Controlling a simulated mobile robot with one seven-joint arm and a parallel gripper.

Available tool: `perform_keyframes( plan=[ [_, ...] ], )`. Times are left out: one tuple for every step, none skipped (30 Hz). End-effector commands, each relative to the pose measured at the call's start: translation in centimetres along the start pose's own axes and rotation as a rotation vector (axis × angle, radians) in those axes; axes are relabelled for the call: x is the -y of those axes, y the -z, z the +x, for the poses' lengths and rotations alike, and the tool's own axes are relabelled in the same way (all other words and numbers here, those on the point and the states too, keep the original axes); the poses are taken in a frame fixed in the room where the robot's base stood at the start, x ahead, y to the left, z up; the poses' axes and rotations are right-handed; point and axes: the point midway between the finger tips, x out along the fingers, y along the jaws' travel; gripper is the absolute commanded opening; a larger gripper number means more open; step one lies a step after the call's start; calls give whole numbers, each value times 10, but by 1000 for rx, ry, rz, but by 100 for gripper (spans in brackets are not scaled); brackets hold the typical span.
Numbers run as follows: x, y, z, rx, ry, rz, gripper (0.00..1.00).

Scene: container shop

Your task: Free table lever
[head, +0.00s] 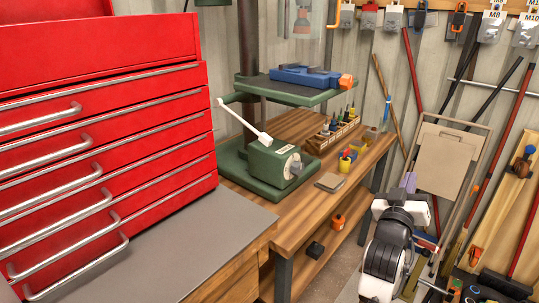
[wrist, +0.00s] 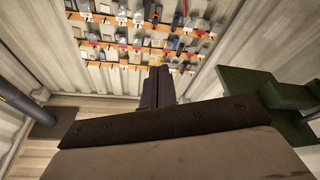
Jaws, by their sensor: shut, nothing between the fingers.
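A green drill press stands on the wooden bench in the head view. Its green table (head: 290,94) sits on a dark column (head: 246,40). A white lever (head: 250,122) slants down from upper left to a green box-shaped housing (head: 273,160) on the base. I cannot tell whether this is the table lever, or whether it is locked or free. My gripper (wrist: 159,86) shows in the wrist view with its dark fingers together and nothing between them. It points toward the wall racks, apart from the lever. A green piece (wrist: 275,92) shows at right there, perhaps of the press.
A blue vise (head: 305,76) lies on the press table. A wooden holder (head: 333,132) with tools and a yellow cup (head: 346,162) stand on the bench (head: 312,210). A red tool chest (head: 105,130) fills the left. Boards and long rods lean on the right wall.

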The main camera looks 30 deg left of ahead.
Motion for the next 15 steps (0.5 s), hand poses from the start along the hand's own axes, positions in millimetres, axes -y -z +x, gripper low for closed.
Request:
perform_keyframes(
  plan=[
    [0, -4, 7, -21, -24, -83, 0],
    [0, -4, 10, -38, -39, -133, 0],
    [1, -4, 14, -64, -58, -201, 0],
    [3, -2, 17, -87, -72, -253, 0],
    [5, 0, 20, -111, -86, -307, 0],
    [10, 3, 23, -148, -104, -382, 0],
    [14, 7, 25, -180, -119, -441, 0],
    [20, 10, 26, -214, -133, -504, 0],
    [29, 16, 28, -264, -154, -591, 0],
    [38, 21, 28, -306, -169, -661, 0],
    [48, 26, 28, -352, -186, -732, 0],
    [63, 32, 26, -418, -209, -829, 0],
    [74, 37, 25, -468, -228, -899, 0],
    [86, 42, 22, -520, -247, -970, 0],
    [104, 47, 18, -592, -274, -1061, 0]
  ],
)
